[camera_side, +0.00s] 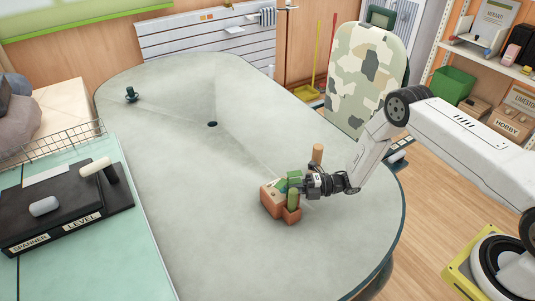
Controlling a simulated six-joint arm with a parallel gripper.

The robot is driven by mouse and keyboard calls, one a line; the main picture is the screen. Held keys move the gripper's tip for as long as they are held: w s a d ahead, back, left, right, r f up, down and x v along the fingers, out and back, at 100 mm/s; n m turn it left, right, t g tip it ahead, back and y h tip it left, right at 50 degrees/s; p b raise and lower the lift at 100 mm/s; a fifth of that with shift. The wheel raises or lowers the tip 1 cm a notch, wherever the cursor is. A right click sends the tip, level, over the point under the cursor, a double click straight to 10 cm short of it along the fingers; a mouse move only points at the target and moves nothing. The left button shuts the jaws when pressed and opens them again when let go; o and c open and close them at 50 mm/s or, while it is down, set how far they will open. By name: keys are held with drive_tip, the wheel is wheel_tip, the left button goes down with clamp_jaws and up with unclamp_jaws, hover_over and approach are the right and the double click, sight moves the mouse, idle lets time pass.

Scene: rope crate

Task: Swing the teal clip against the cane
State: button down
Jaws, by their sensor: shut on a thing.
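My gripper (298,184) is low over the near right part of the grey table (180,190). It is shut on a small green piece (281,185) at a reddish-brown block (271,203); I cannot tell whether this piece is the teal clip. A green upright cylinder (293,197) stands in the block's near side. A tan upright post (318,153) shows just behind my gripper; I cannot tell whether it is the cane. A small dark teal-green object (131,95) stands at the table's far left end. My gripper hides part of the block.
A dark hole (212,124) is in the table's middle, with faint lines running from it. A black labelled case (60,210) lies on a teal surface at left, beside a wire rack (60,140). A camouflage chair back (365,80) rises behind the table. The table's middle is clear.

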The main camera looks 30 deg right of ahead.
drive_tip(key=shift+s+n+g+y, duration=0.15)
drive_tip(key=shift+n+g+y, duration=0.15)
drive_tip(key=shift+n+g, duration=0.3)
drive_tip(key=c, duration=0.6)
unclamp_jaws()
drive_tip(key=shift+o, duration=0.2)
drive_tip(key=shift+m+t, duration=0.3)
drive_tip(key=shift+m, duration=0.1)
